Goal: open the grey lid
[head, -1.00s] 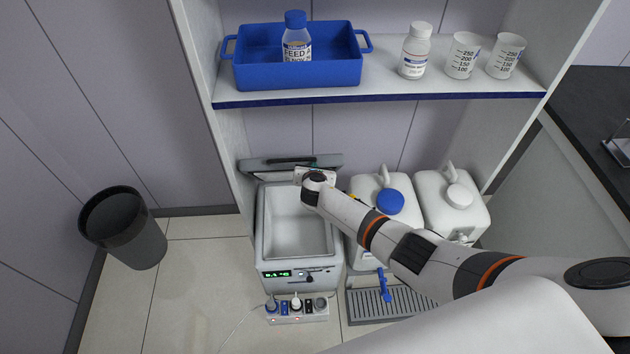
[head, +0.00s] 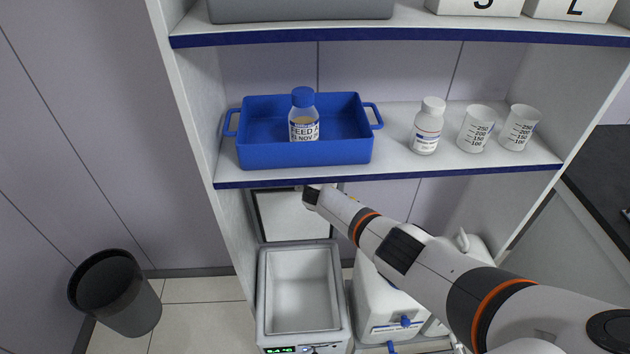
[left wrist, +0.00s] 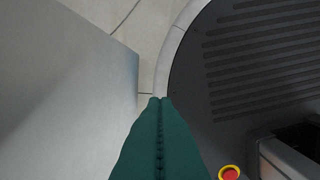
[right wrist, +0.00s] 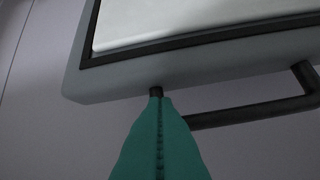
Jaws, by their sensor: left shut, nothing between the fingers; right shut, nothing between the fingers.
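The grey lid (head: 293,214) stands raised at the back of the white bath box (head: 262,303), its pale inner face and dark seal towards me in the head view. The shelf edge hides its top. The right wrist view shows a corner of the lid (right wrist: 75,85) and its dark bar handle (right wrist: 255,112). My right gripper (right wrist: 157,95) is shut and empty, its tips at the lid's edge by a handle post; contact is unclear. The shelf hides its fingers in the head view. My left gripper (left wrist: 160,100) is shut and empty, away from the lid.
A shelf above holds a blue tray (head: 255,155) with a bottle (head: 304,115), a white bottle (head: 427,127) and two beakers (head: 475,130). White canisters (head: 385,300) stand right of the box. A black bin (head: 115,295) stands left on clear floor.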

